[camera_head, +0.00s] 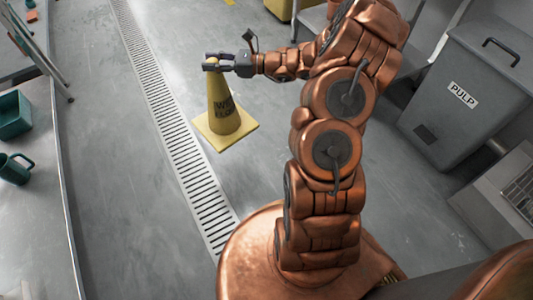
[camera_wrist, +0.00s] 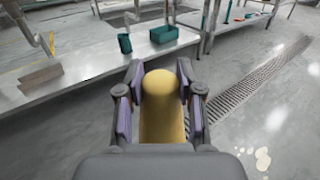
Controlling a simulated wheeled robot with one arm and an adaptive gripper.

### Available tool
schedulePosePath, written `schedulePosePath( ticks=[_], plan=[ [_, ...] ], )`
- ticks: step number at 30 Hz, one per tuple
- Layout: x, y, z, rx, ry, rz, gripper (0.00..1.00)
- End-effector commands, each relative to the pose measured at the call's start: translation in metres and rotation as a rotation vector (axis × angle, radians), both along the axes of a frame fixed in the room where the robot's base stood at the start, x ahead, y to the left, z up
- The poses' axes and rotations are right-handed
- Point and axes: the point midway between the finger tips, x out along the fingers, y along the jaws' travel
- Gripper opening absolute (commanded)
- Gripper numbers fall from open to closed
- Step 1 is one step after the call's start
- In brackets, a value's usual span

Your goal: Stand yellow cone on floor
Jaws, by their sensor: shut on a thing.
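The yellow cone (camera_head: 224,115) is upright, with its square base (camera_head: 226,132) lowest and dark lettering on its side. In the head view it is beside the floor drain, over the grey floor. I cannot tell whether the base touches the floor or hangs just above it. My gripper (camera_head: 212,62) is shut on the cone's top, reaching in from the right. In the wrist view the cone's rounded tip (camera_wrist: 160,85) is between the two fingers of my gripper (camera_wrist: 158,108); its base is hidden there.
A slotted drain (camera_head: 165,110) runs along the floor left of the cone. A grey PULP bin (camera_head: 465,95) stands at the right. A bench at the left holds a green mug (camera_head: 14,170) and a green tray (camera_head: 12,115). The floor around the cone is clear.

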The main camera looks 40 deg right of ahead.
Motion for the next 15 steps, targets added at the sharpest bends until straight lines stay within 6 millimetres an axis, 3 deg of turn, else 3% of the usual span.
schedulePosePath(
  ticks=[3,15],
  plan=[
    [-0.013,-0.032,-0.034,0.006,0.004,-0.028,0.0],
    [-0.075,-0.114,-0.136,0.007,0.005,-0.103,0.0]
  ],
)
